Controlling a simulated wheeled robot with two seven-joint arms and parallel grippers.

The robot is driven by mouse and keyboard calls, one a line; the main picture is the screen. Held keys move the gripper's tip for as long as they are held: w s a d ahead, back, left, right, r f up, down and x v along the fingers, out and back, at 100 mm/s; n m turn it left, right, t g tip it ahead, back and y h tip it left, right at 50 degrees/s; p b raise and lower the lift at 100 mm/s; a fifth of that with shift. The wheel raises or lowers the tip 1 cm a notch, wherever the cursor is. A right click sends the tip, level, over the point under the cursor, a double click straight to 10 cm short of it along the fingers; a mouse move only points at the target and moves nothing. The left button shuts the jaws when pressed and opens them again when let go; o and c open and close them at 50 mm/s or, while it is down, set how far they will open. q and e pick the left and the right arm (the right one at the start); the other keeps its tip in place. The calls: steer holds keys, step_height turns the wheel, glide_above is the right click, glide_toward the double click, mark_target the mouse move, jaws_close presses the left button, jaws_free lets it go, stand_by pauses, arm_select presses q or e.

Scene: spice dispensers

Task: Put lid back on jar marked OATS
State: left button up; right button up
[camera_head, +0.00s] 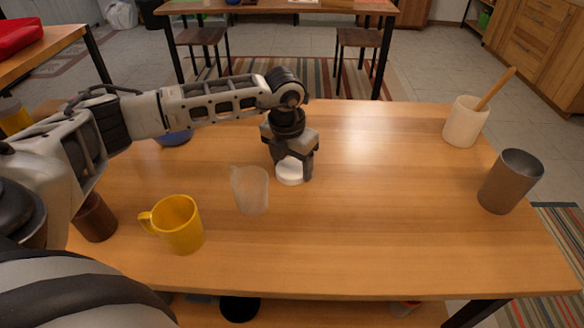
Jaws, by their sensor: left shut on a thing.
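My left gripper (291,168) points down near the middle of the table and is shut on a white, round, lid-like piece (289,174). The fingers hide part of this lid, and I cannot tell whether it touches the tabletop. A frosted, translucent jar-like vessel (251,190) stands just left of and nearer than the lid, apart from it. No lid shows on it. No OATS marking is legible on anything in view. My right gripper is not in view.
A yellow mug (177,225) and a brown cup (95,218) stand at the left on the wooden table (390,240). A blue bowl (174,138) is partly behind my arm. A grey tumbler (509,182) and a white crock (465,123) stand right. The right-centre is clear.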

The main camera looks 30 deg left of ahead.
mark_target(293, 166)
arm_select(q)
steer(key=shift+r, duration=0.55)
step_height(293, 166, up, 2)
steer(key=shift+r, duration=0.15)
steer(key=s+d+r+b, duration=0.1)
steer(key=s+d+r, duration=0.4)
steer(key=s+r, duration=0.4)
steer(key=s, duration=0.4)
steer(key=shift+r, duration=0.35)
